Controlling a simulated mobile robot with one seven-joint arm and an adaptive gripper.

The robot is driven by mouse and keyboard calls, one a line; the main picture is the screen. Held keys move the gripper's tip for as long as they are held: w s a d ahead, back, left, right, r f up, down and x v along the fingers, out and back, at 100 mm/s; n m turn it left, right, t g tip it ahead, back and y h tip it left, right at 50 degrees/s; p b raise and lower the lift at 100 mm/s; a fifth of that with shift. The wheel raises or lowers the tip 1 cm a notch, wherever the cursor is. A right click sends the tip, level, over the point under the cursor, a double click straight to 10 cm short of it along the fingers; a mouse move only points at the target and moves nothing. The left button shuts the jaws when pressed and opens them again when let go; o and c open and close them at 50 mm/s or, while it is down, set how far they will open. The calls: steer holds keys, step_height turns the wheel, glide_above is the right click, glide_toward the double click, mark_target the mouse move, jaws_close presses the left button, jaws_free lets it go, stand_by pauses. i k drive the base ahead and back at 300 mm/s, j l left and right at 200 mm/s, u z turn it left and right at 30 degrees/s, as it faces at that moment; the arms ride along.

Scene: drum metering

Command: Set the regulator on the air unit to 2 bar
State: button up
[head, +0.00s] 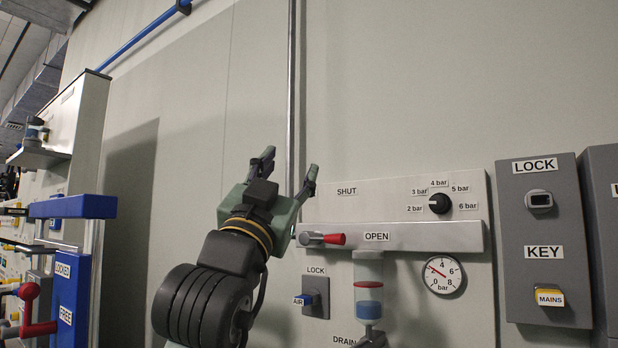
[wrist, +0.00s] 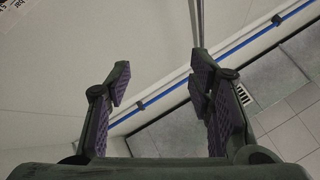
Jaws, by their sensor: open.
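The regulator is a small black round knob (head: 439,204) on the air unit's pale panel (head: 380,208), with labels from 2 bar at its left to 6 bar at its right. Its pointer mark is too small to read surely. A round gauge (head: 443,272) below has a red needle pointing up and left, near the low part of its scale. My gripper (head: 290,165) is open and empty, above and left of the panel, apart from the knob. In the wrist view, my open fingers (wrist: 160,85) have nothing between them; the knob is not in that view.
Below are a bowl filter (head: 368,290) and a lock box with a blue AIR tag (head: 304,299). A grey LOCK/KEY box (head: 541,240) stands right. A vertical pipe (head: 292,90) runs behind my gripper. Bare wall lies above the panel.

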mark_target(439, 203)
steer(key=i+l+u, duration=0.1)
steer(key=l, duration=0.35)
steer(key=i+l, duration=0.1)
steer(key=l, duration=0.35)
steer(key=i+l+u, duration=0.15)
steer(key=l, duration=0.3)
